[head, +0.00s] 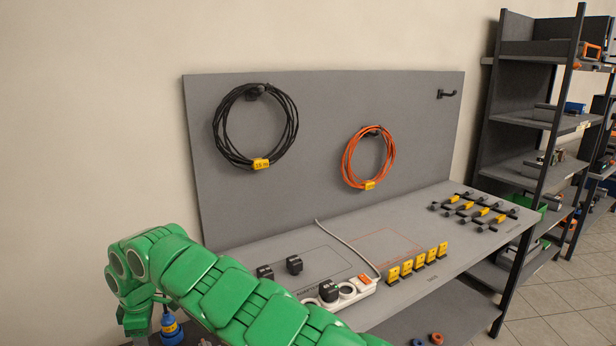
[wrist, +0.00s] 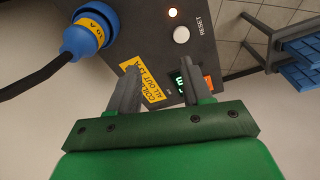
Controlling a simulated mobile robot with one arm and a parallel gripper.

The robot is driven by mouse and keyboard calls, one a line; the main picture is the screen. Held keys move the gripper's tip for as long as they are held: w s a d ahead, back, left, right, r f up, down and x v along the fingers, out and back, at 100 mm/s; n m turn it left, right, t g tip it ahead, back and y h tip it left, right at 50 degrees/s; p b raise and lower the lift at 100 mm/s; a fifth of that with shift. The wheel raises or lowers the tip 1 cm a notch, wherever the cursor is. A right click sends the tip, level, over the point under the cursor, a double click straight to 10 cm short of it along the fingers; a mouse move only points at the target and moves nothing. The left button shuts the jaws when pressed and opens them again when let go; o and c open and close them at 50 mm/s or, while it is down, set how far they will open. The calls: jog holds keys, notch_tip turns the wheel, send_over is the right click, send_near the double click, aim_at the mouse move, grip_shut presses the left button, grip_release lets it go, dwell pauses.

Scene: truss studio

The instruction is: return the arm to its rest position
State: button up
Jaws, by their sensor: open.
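My gripper (wrist: 158,72) is open in the wrist view, with its two grey fingers apart. Nothing is held between them. Beyond the fingers is a dark panel box (wrist: 158,32) with a yellow label, a white RESET button and a lit lamp. I cannot tell whether a finger touches it. In the head view my green arm (head: 230,295) is bent at the lower left, in front of the bench; its links hide most of the gripper there.
A blue plug (wrist: 88,35) with a black cable sits at the box's left; it also shows beneath my arm (head: 171,329). The bench (head: 430,255) holds a power strip (head: 350,293), black adapters and yellow tags. Coiled cables hang on the backboard (head: 320,110). Shelving (head: 515,120) stands right.

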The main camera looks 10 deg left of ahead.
jog(key=w+d+r+m+t+h, duration=0.1)
jog(key=w+d+r+m, duration=0.35)
jog(key=w+d, duration=0.55)
jog(key=w+d+r+m+t+h, duration=0.1)
jog(key=w+d+r+m+t, duration=0.15)
jog(key=w+d+r, duration=0.5)
jog(key=w+d+r+m, duration=0.1)
jog(key=d+r+m, duration=0.15)
jog(key=d, duration=0.65)
jog(key=w+d+r+m+h, duration=0.1)
jog(key=d+r+m, duration=0.15)
jog(key=d, duration=0.65)
jog(key=w+d+r+m, duration=0.15)
jog(key=d+r, duration=0.25)
jog(key=d, duration=0.5)
jog(key=s+d+r+m+g, duration=0.25)
jog(key=s+d+m, duration=0.25)
jog(key=s+d, duration=0.9)
jog(key=s+d+f+m+g, duration=0.1)
jog(key=s+d+f, duration=0.1)
jog(key=s, duration=0.7)
jog(key=s+d+f+m+y, duration=0.1)
jog(key=s+d+f+m, duration=0.1)
jog(key=s, duration=0.8)
jog(key=s+d+f+m+g, duration=0.1)
jog(key=s+d+f, duration=0.3)
jog(key=s, duration=0.5)
jog(key=shift+s+d+f+m+g+y, duration=0.2)
jog(key=shift+s+f+m+g+y, duration=0.15)
jog(key=shift+m, duration=0.4)
